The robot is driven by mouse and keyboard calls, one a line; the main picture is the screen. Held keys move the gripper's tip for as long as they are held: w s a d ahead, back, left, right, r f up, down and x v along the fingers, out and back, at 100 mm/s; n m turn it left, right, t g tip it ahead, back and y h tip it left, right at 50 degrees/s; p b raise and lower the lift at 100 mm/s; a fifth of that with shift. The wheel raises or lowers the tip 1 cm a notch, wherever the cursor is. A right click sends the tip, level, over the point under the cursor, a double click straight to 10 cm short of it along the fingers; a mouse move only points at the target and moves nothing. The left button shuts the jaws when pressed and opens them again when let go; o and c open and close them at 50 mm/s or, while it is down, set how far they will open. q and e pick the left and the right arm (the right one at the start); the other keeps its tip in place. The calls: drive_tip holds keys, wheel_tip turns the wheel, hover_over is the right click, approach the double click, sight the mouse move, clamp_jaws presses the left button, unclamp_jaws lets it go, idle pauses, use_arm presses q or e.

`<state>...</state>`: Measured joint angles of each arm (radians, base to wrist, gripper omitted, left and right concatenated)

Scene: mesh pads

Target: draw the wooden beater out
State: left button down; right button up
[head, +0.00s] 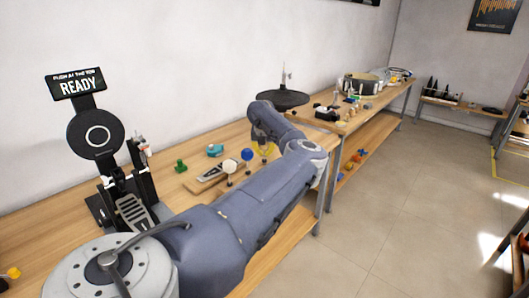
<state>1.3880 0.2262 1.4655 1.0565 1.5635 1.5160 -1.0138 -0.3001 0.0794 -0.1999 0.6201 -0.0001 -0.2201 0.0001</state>
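A small board (205,183) on the bench carries round-headed pieces on stems. One has a cream head (229,167) and one a blue head (247,155); a yellow piece (263,150) shows partly behind my arm. I cannot tell which, if any, is the wooden beater. A black pedal (132,209) stands at the left below a round pad (95,134) and a sign reading READY. My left arm crosses the foreground and bends back over the bench. Its gripper is largely hidden near the yellow piece, and its fingers cannot be made out. My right gripper is out of view.
The wooden bench (60,238) runs along the wall. A dark disc stand (284,98) and a drum (360,84) are farther back.

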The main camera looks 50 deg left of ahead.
use_arm(q)
drive_tip(key=shift+r, duration=0.15)
drive_tip(key=shift+r, duration=2.35)
drive_tip(key=shift+r, duration=0.15)
drive_tip(key=shift+r, duration=1.35)
